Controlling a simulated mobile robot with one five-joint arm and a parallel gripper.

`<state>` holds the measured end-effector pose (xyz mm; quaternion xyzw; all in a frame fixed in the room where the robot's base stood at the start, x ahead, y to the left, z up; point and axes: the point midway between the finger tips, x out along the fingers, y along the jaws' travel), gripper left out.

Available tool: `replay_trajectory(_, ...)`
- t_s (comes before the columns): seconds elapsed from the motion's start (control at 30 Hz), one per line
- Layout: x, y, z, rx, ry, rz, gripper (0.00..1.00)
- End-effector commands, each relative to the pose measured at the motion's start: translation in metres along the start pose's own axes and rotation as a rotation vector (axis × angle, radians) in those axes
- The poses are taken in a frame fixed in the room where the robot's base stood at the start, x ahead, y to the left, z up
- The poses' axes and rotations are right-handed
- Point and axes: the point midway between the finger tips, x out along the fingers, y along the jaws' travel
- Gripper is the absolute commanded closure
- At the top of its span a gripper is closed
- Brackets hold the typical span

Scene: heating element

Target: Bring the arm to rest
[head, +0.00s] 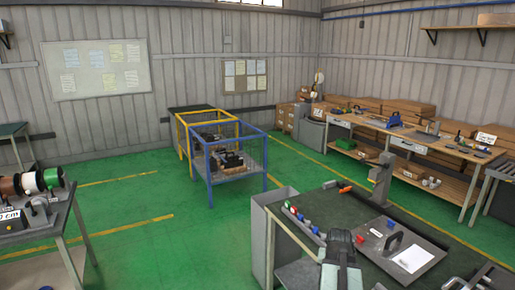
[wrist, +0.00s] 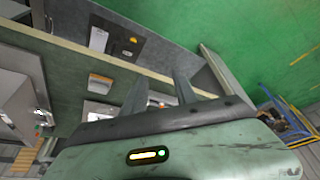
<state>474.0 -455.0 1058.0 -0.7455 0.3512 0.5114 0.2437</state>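My gripper (wrist: 160,88) shows in the wrist view with its two grey fingers spread apart. I see nothing between them, and they stand over the bench area without visible contact. The green and dark body of my gripper fills the bottom of that view, with a small yellow and green light on it. In the head view, part of my arm (head: 342,252) shows at the bottom, in front of the near workbench (head: 340,208). The fingers cannot be made out clearly there.
A blue and yellow frame cart (head: 238,178) stands mid-floor. Spools (head: 32,182) sit on a left bench. Green floor (head: 150,225) between is clear.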

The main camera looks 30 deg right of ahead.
Motion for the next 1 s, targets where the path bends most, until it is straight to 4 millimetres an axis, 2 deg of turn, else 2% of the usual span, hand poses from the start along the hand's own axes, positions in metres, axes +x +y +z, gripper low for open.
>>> replay_trajectory(0.03, 0.009, -0.047, 0.011, -0.072, -0.009, -0.027, 0.65)
replay_trajectory(0.07, 0.010, -0.072, 0.018, -0.112, -0.015, -0.042, 0.65)
replay_trajectory(0.1, 0.011, -0.106, 0.030, -0.167, -0.026, -0.061, 0.65)
replay_trajectory(0.17, 0.012, -0.155, 0.050, -0.250, -0.041, -0.089, 0.65)
replay_trajectory(0.2, 0.011, -0.187, 0.066, -0.306, -0.053, -0.107, 0.65)
replay_trajectory(0.27, 0.010, -0.232, 0.094, -0.391, -0.073, -0.132, 0.65)
replay_trajectory(0.3, 0.007, -0.261, 0.115, -0.450, -0.087, -0.147, 0.65)
replay_trajectory(0.37, 0.003, -0.301, 0.148, -0.538, -0.109, -0.169, 0.65)
replay_trajectory(0.4, -0.001, -0.324, 0.172, -0.595, -0.126, -0.180, 0.65)
replay_trajectory(0.5, -0.011, -0.367, 0.227, -0.720, -0.168, -0.200, 0.65)
replay_trajectory(0.6, -0.020, -0.389, 0.271, -0.815, -0.214, -0.204, 0.65)
replay_trajectory(0.67, -0.026, -0.388, 0.289, -0.853, -0.256, -0.194, 0.65)
replay_trajectory(0.7, -0.028, -0.377, 0.292, -0.860, -0.295, -0.177, 0.65)
replay_trajectory(0.77, -0.030, -0.370, 0.297, -0.870, -0.331, -0.163, 0.65)
replay_trajectory(1.0, -0.031, -0.366, 0.298, -0.878, -0.346, -0.158, 0.65)
